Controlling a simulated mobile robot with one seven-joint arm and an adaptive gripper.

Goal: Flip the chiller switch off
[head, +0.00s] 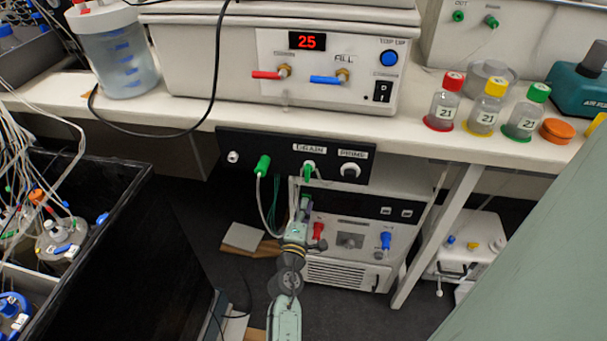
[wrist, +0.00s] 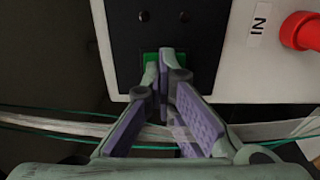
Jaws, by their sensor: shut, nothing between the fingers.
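The chiller (head: 330,272) is the white unit with a dark upper panel under the bench. In the wrist view its black panel (wrist: 205,28) fills the upper middle, with a green switch (wrist: 151,57) at the panel's lower part. My gripper (head: 304,203) is shut and empty, at the chiller's upper left. In the wrist view my gripper's fingertips (wrist: 159,62) overlap the switch and hide much of it. I cannot tell whether they touch it or which way it is set. In the head view the switch is hidden behind my gripper.
Red (head: 318,231) and blue (head: 385,240) fittings stick out of the chiller's front. Above hangs a black panel (head: 270,165) with a green connector (head: 263,165) and tubes. A bench leg (head: 437,235) stands right. A black open box (head: 120,220) stands left. Thin green and white tubes cross behind my fingers.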

